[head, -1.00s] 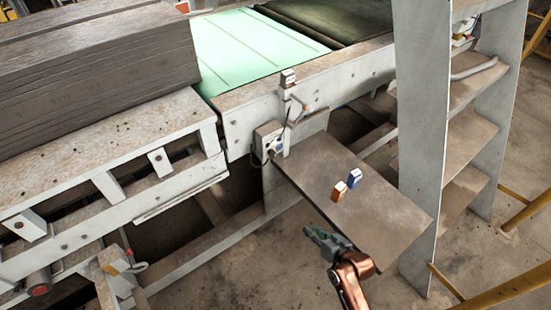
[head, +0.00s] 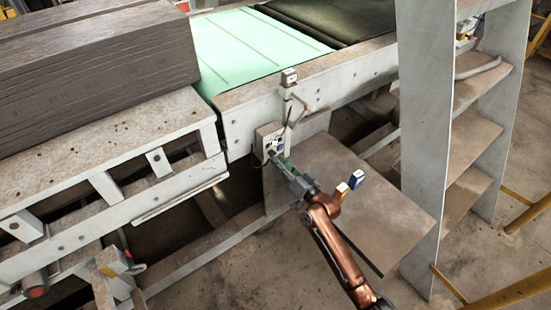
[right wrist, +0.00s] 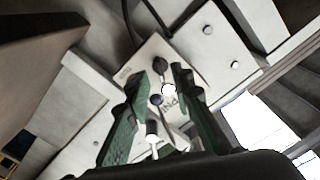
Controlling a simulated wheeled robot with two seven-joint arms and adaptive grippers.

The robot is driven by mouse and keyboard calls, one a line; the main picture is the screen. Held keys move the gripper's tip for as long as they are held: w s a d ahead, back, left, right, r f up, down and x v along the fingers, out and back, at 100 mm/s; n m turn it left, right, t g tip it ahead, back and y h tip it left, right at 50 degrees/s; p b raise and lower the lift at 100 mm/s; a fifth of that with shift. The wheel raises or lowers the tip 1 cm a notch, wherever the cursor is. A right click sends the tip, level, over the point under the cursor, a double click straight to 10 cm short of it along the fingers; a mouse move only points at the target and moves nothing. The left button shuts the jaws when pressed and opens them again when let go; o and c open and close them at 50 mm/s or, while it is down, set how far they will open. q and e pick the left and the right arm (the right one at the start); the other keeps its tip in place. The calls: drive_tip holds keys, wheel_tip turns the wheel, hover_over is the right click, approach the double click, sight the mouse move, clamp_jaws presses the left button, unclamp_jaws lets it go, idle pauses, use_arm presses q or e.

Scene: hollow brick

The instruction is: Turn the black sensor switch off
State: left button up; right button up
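A light grey control box (head: 267,135) is fixed to the side of the conveyor frame. In the right wrist view, the box face (right wrist: 142,58) carries a dark round knob (right wrist: 160,65) and another dark knob (right wrist: 157,99) below it. I cannot tell which one is the black sensor switch. My right gripper (head: 277,157) has its fingertips close to the lower part of the box. In the right wrist view, its green fingers (right wrist: 164,75) are apart, one on each side of the knobs. I cannot tell whether they touch. My left gripper is not in view.
A brown plate (head: 350,205) juts out below the box, with an orange-and-white box (head: 341,190) and a blue-and-white box (head: 356,179) on it. A small sensor (head: 289,77) tops a bracket above the control box. A grey ladder-like frame (head: 420,130) stands at right.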

sight(273, 154)
drive_tip(key=shift+x, duration=1.55)
drive_tip(key=shift+c, duration=0.2)
clamp_jaws()
